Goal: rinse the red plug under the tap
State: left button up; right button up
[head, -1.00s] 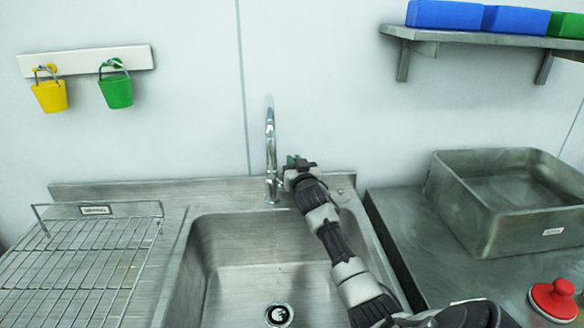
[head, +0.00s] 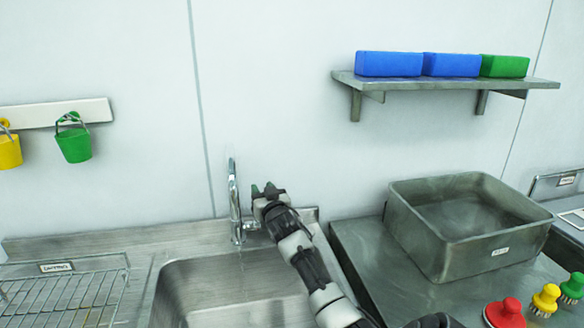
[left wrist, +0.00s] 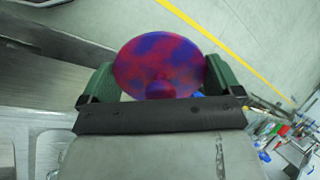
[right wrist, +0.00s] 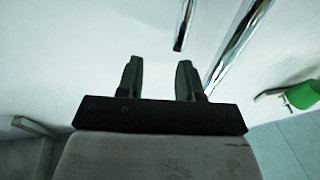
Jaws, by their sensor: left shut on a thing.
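The plug (left wrist: 160,62) is a round red disc with a small knob, mottled with blue-purple patches. My left gripper (left wrist: 157,82) is shut on it, with a green finger at either side of the disc. Neither shows in the head view. The chrome tap (head: 234,200) stands at the back of the steel sink (head: 215,290). My right gripper (head: 268,190) is just right of the tap's upright. In the right wrist view its fingers (right wrist: 160,72) are apart with nothing between them, and chrome tubes of the tap (right wrist: 238,45) rise beyond them. I cannot tell whether water runs.
A wire rack (head: 65,298) lies left of the sink. A deep steel tub (head: 420,235) stands on the right counter. A green bucket (head: 74,145) hangs on the wall.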

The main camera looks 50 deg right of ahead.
pick_arm(q)
notch_tip(320, 180, up, 9)
jog(key=p, duration=0.7)
jog(key=shift+f, duration=0.15)
jog(key=shift+s+r+p, duration=0.1)
jog(key=shift+r+p, duration=0.35)
jog(key=shift+p, duration=0.15)
pick_arm(e)
jog(key=s+d+r, duration=0.2)
jog(key=s+r, duration=0.3)
jog(key=s, duration=0.4)
jog(key=shift+s+d+r, duration=0.15)
jog(key=shift+d+r, duration=0.2)
jog(key=shift+r, duration=0.05)
